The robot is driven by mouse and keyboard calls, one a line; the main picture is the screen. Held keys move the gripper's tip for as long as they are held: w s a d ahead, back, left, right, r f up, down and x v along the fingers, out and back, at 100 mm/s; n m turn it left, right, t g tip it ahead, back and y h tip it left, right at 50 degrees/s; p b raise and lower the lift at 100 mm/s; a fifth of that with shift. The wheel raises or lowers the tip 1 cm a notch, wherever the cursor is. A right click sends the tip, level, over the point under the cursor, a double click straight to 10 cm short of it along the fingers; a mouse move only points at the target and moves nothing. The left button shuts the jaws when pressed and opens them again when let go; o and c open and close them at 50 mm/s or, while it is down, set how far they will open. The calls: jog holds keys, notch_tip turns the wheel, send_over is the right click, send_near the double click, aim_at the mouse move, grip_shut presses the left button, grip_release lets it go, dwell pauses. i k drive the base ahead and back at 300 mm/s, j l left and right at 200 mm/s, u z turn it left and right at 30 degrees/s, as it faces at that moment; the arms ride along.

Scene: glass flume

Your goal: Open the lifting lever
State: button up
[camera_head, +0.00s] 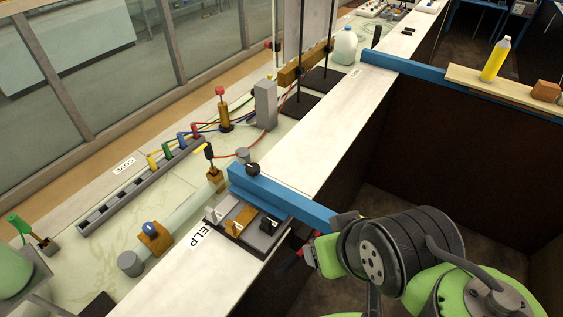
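I cannot tell which of these, if any, is the lifting lever. My green and black arm comes in from the lower right. My gripper (303,257) is at its end, just right of the panel and apart from the levers. Its fingers are small and partly hidden, so their opening is unclear.
Pipes, coloured plugs and cables fill the bench behind. A yellow bottle (495,60) stands on a far plank.

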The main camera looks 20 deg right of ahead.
aim_at(286, 266)
jog(key=k+u, duration=0.15)
jog(key=u, duration=0.3)
jog(key=k+j+u, duration=0.15)
jog(key=u, duration=0.25)
jog(key=k+j+u, duration=0.1)
jog(key=u, duration=0.35)
